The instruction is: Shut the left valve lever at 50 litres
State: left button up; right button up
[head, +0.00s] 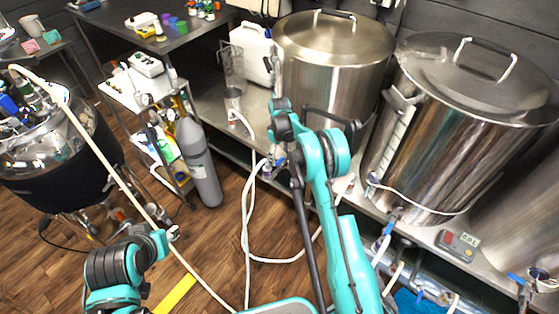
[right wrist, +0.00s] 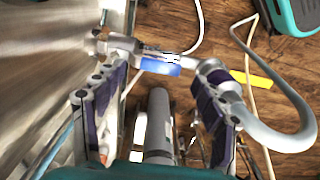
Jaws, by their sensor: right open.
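The left valve's blue lever (right wrist: 160,67) shows in the right wrist view, lying across the picture on a metal valve body (right wrist: 122,44). A pale hose leaves the valve's right side. My right gripper (right wrist: 158,100) is open, with a finger on each side below the lever; I cannot tell whether either touches it. In the head view, my right gripper (head: 272,165) is down at the left steel kettle's (head: 325,65) valve, partly hidden by my arm. A small meter (head: 458,244) with lit red digits stands on the shelf at right; its reading is unclear. My left gripper does not show clearly.
A second steel kettle (head: 455,130) stands at right, with a blue-levered valve (head: 388,228) low on its front. White hoses (head: 247,230) loop over the wooden floor. A grey gas cylinder (head: 200,165) stands left of my right gripper.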

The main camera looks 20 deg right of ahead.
notch_tip(320, 180, down, 2)
jog(key=shift+f, duration=0.15)
grip_shut()
